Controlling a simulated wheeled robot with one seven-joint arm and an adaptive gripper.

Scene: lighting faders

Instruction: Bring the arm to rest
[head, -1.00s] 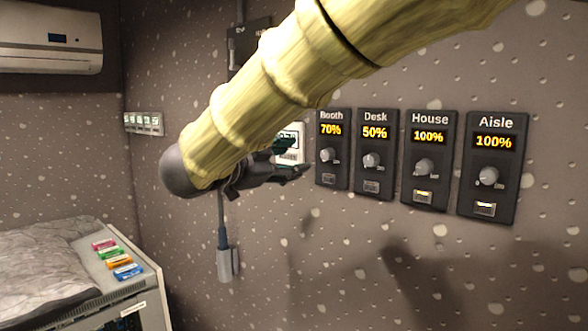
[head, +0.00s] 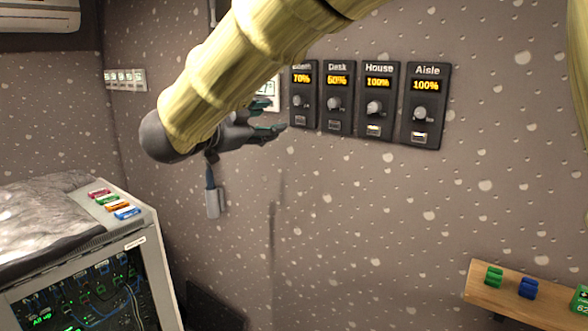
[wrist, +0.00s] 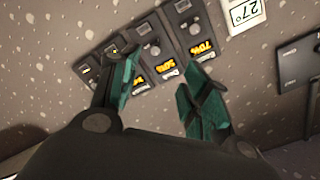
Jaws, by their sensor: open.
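My yellow arm reaches across the upper head view, bent at a dark grey joint. My gripper (head: 274,119) is open and empty, with its teal-padded fingers apart in front of the wall, just left of the Booth panel (head: 304,112). To its right are the Desk panel (head: 338,117), House panel (head: 379,122) and Aisle panel (head: 427,129). The Booth (wrist: 200,35) and Desk panels lie beyond, upside down and tilted; the left finger partly hides the other panels.
A white 27° display (wrist: 246,14) is on the wall beside Booth. At lower left, a rack cabinet (head: 142,245) carries several coloured blocks. A wooden shelf (head: 508,298) with green and blue items juts out at lower right. The wall below the panels is bare.

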